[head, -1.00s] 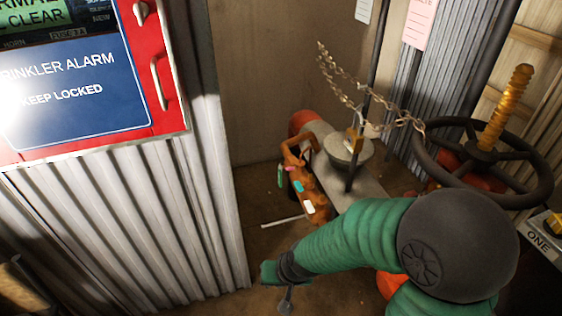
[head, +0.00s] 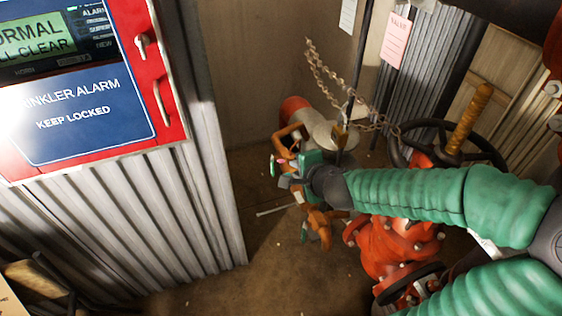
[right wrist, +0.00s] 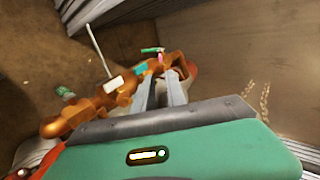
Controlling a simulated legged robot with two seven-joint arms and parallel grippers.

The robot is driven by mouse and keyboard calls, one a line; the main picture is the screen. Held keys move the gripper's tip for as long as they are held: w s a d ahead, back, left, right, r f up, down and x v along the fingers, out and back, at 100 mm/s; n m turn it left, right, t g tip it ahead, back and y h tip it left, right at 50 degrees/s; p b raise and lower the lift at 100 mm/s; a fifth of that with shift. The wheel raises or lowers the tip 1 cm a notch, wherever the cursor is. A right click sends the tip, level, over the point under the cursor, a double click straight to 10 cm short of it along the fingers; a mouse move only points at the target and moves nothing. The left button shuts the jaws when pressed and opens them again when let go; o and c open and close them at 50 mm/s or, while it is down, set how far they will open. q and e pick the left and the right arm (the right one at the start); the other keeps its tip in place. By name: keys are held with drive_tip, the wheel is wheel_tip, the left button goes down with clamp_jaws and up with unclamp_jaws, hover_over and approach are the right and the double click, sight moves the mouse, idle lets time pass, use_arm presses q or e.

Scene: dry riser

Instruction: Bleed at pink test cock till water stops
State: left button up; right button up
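The bronze test-cock assembly (head: 291,138) runs beside the grey pipework in the head view. In the right wrist view it (right wrist: 90,112) carries small coloured tabs: white (right wrist: 113,84), cyan (right wrist: 140,70), pink (right wrist: 160,60) and green (right wrist: 152,50). The pink tab marks the pink test cock and sits just beyond my fingertips. My right gripper (right wrist: 163,85) has its two grey fingers a little apart, pointing at the assembly; contact cannot be told. In the head view the right gripper (head: 290,180) partly covers the assembly. No running water shows. My left gripper is not in view.
A red alarm panel (head: 172,130) is on the corrugated wall at left. A chain (head: 330,75) and padlock (head: 338,137) hang over the pipework. A dark handwheel (head: 490,148) and red flanged valve (head: 395,245) stand at right. The floor at front centre is clear.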

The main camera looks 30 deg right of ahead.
drive_tip(key=b, duration=0.8)
approach(281, 162)
drive_tip(key=shift+w+d+f, duration=0.1)
drive_tip(key=shift+w+f, duration=0.15)
drive_tip(key=shift+f, duration=0.3)
drive_tip(key=shift+w+d+f, duration=0.15)
drive_tip(key=shift+w+f, duration=0.15)
drive_tip(key=shift+f, duration=0.2)
drive_tip(key=x, duration=0.4)
drive_tip(key=b+x, duration=0.1)
drive_tip(key=x, duration=0.2)
drive_tip(key=shift+w, duration=0.5)
drive_tip(key=shift+r, duration=0.1)
drive_tip(key=shift+c, duration=0.5)
clamp_jaws()
